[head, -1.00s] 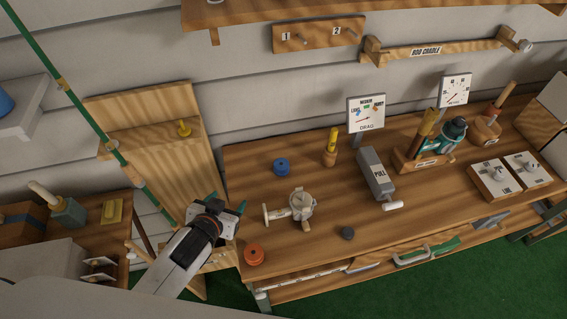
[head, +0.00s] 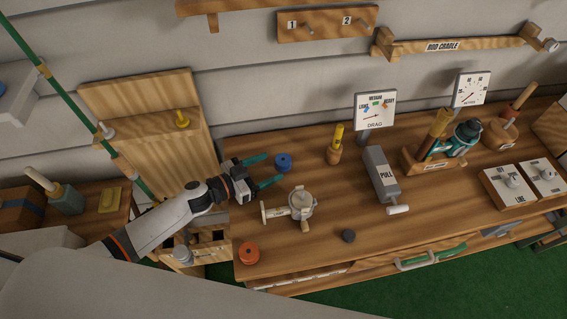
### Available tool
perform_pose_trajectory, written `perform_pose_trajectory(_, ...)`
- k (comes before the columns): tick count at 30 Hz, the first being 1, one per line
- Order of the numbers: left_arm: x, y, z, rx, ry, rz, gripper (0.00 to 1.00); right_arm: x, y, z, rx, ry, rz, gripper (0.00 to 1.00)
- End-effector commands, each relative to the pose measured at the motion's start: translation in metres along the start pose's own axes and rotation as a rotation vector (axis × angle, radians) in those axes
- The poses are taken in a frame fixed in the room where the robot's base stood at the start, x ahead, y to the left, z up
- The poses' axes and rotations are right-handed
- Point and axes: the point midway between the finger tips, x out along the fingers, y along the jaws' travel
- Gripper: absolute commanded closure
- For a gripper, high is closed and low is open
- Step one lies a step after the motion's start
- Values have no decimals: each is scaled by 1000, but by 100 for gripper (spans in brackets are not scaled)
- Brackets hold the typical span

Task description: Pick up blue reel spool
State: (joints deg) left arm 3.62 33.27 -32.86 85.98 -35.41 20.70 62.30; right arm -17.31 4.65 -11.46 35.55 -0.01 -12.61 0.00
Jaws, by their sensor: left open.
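The blue reel spool (head: 283,162) stands on the wooden workbench (head: 345,225), toward its back left. My left gripper (head: 272,169) is open, with its two green-tipped fingers pointing right toward the spool. The far fingertip is close to the spool's left side; I cannot tell whether it touches. Nothing is held between the fingers. My right gripper is not in view.
A pale reel with a crank (head: 301,204) stands just in front of the spool. An orange spool (head: 249,252) is at the front left edge. A dark knob (head: 348,236) lies in front.

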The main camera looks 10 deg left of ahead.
Motion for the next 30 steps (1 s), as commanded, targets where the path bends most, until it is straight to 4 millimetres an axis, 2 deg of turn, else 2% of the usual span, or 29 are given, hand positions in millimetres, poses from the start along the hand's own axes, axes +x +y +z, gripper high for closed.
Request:
perform_pose_trajectory(3,16,1,-2,1,0,1,35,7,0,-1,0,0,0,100)
perform_pose_trajectory(8,26,-1,0,1,-1,0,35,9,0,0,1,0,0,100)
perform_pose_trajectory(18,70,-2,4,1,-1,1,35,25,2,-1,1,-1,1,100)
perform_pose_trajectory(26,73,-2,5,0,1,2,35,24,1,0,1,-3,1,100)
perform_pose_trajectory(30,73,-2,5,0,1,2,55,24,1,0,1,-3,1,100)
